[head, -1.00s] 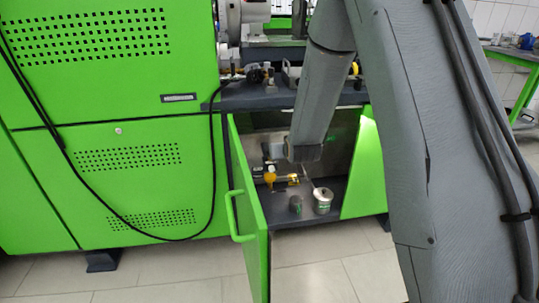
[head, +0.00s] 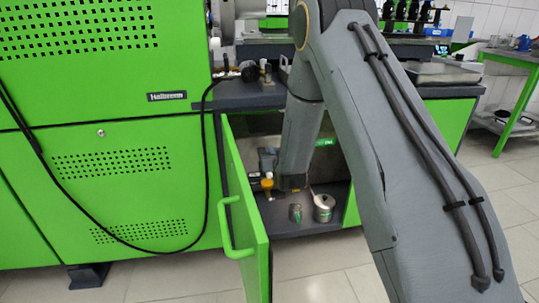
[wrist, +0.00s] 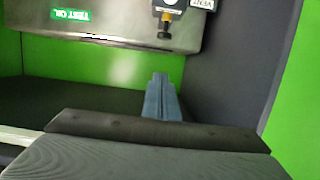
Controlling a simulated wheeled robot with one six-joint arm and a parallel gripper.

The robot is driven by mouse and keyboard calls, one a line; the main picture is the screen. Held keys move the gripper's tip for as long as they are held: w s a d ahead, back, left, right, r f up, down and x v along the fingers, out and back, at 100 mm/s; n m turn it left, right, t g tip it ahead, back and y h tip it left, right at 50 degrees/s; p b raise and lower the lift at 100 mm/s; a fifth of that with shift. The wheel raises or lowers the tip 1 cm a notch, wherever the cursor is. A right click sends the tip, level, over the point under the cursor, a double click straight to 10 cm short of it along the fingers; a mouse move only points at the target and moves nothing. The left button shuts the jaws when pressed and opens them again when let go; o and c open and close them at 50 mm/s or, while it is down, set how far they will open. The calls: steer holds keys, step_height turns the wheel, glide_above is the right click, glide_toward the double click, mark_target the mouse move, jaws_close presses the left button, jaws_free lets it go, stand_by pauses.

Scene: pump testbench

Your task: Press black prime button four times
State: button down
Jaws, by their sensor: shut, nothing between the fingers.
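My gripper (wrist: 160,80) shows in the wrist view as two blue-grey fingers pressed together, with nothing between them. It points toward the metal tank (wrist: 110,25) inside the open cabinet, whose "TEST OIL" label appears upside down. A black-tipped fitting with a yellow body (wrist: 165,20) sits beyond the fingertips at the top, apart from them, next to a "VENT" label (wrist: 203,4). I cannot tell whether its black tip is the prime button. In the head view my arm reaches into the cabinet and hides much of its inside; a yellow fitting (head: 267,183) shows left of it.
The open green cabinet door (head: 245,225) with its handle stands left of my arm. A small can (head: 295,213) and a larger tin (head: 323,208) stand on the cabinet floor. A black cable hangs left of the opening. Green cabinet walls are close around the gripper.

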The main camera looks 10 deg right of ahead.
steer(key=w+f+b, duration=0.1)
steer(key=w, duration=0.2)
steer(key=w+f+b, duration=0.1)
steer(key=w+f, duration=0.1)
steer(key=w, duration=0.1)
steer(key=w+f, duration=0.2)
steer(key=w, duration=0.1)
steer(key=shift+w+f+b, duration=0.15)
steer(key=shift+f+b, duration=0.05)
steer(key=shift+b, duration=0.2)
steer(key=shift+f, duration=0.45)
step_height(320, 180, down, 2)
steer(key=shift+f+b, duration=0.1)
steer(key=shift+b, duration=0.25)
